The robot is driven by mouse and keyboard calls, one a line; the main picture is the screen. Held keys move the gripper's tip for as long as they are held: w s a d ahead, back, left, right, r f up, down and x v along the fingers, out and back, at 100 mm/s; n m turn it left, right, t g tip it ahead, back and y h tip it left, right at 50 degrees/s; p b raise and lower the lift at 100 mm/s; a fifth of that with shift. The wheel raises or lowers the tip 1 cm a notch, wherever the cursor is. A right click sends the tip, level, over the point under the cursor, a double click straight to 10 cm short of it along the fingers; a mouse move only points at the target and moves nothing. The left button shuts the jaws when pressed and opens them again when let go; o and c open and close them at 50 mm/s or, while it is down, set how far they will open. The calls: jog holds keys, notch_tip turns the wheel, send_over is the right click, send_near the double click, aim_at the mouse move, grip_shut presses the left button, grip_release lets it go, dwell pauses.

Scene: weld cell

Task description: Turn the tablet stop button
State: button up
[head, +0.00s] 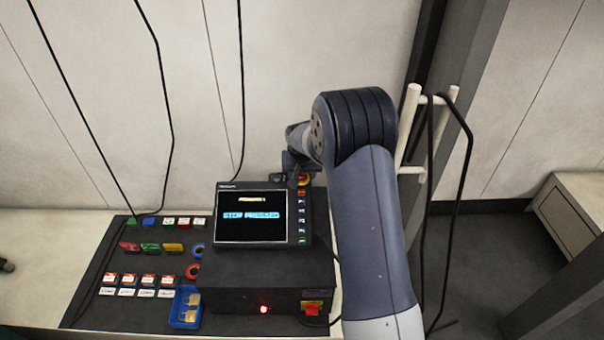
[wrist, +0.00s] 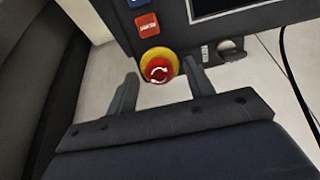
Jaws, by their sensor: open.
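The tablet (head: 250,216) stands on a black box, with a lit screen and a column of small keys on its right side. In the wrist view the stop button (wrist: 159,67) is a red knob with white turning arrows on a yellow ring. My gripper (wrist: 164,88) is open, with one finger on each side just short of the button. The fingers appear apart from it. In the head view my gripper (head: 296,162) is mostly hidden behind my wrist.
A dark panel (head: 100,255) with coloured buttons and labels lies left of the black box (head: 235,285). A blue tray (head: 185,318) holds brass-coloured padlocks. A red switch (head: 312,309) is on the box front. Cables hang around, and a white rack (head: 406,125) stands right of my arm.

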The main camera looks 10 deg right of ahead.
jog(key=c, duration=1)
jog(key=shift+m, duration=0.3)
jog(key=m+b, duration=0.1)
jog(key=m, duration=0.2)
jog(key=shift+b, duration=0.35)
jog(key=shift+s+d+m+b, duration=0.1)
jog(key=shift+m+b, duration=0.3)
jog(key=shift+m, duration=1.2)
